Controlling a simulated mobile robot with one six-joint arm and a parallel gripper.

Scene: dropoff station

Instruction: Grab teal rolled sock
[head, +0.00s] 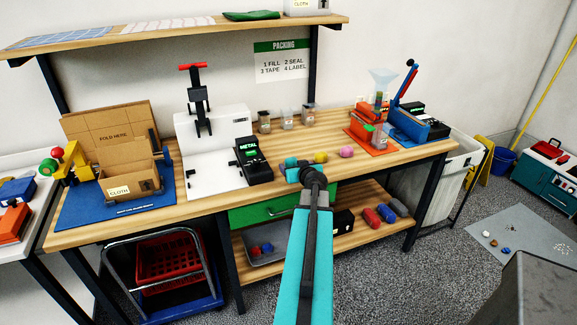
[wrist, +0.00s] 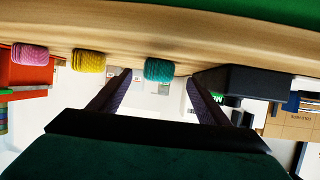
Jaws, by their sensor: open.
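The teal rolled sock (wrist: 159,70) lies on the workbench top. In the wrist view, which shows the bench upside down, it sits between the spread fingers of my gripper (wrist: 159,76), seemingly beyond their tips. I see no finger touching it. In the head view the teal sock (head: 291,162) shows near the bench's front edge, partly behind the end of my arm. My gripper is open and empty; its fingers are hard to make out in the head view.
A yellow sock (head: 321,157) and a pink sock (head: 346,152) lie to the right of the teal one. A black box labelled METAL (head: 252,160) stands close on its left. An orange stand with a funnel (head: 380,105) is farther right. A green drawer (head: 268,210) is under the bench front.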

